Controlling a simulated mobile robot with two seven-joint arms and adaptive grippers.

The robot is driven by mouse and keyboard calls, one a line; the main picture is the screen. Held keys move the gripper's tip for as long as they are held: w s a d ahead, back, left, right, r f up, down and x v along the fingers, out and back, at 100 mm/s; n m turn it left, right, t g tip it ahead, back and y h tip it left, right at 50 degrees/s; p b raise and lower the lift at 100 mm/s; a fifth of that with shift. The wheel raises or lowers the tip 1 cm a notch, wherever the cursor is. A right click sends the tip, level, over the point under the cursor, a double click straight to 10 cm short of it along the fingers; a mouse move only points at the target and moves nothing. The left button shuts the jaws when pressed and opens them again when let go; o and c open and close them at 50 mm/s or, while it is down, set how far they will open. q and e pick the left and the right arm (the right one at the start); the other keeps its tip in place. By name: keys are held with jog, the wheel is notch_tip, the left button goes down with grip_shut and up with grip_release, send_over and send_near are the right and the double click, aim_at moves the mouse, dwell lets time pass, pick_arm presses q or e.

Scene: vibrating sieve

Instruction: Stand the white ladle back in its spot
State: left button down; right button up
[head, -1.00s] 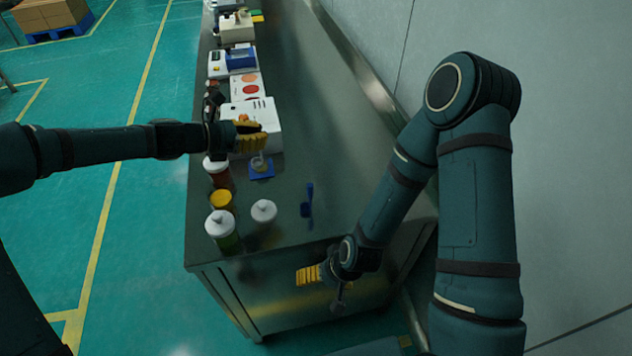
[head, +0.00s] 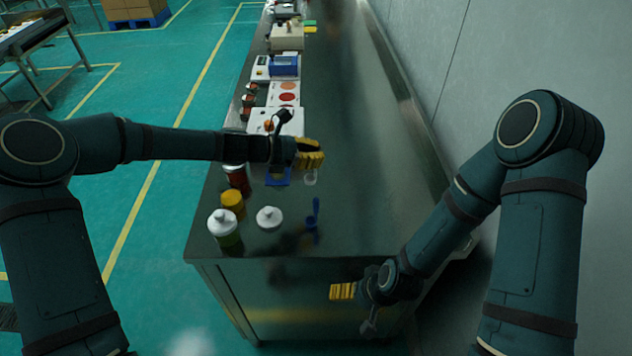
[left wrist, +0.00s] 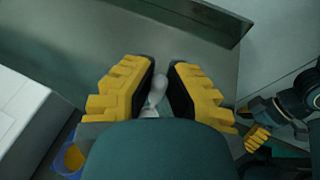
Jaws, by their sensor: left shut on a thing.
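My left gripper (head: 310,155) is shut on the white ladle (left wrist: 157,92), which shows between the yellow fingers in the left wrist view. In the head view the pale lower end of the ladle (head: 310,178) hangs just below the fingers, right of a small blue stand (head: 278,180). Part of a blue piece with a yellow round patch (left wrist: 73,158) shows at lower left in the left wrist view. The fingers hide much of the ladle. My right gripper (head: 343,291) is low in front of the bench; its jaw opening is unclear.
A blue scoop (head: 312,216) is on the steel bench (head: 365,215). Jars with a white lid (head: 222,222), a yellow lid (head: 232,200) and another white lid (head: 269,216) stand near the front. A white machine (head: 262,121) stands behind. The bench's right side is clear.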

aim_at(314, 178)
pick_arm(q)
jog(key=shift+f+b, duration=0.4)
jog(key=shift+f, duration=2.8)
jog(key=shift+f, duration=0.1)
jog(key=c, duration=1.1)
grip_release()
jog(key=shift+r, duration=0.2)
jog(key=p+v, duration=0.1)
jog(key=v, duration=1.1)
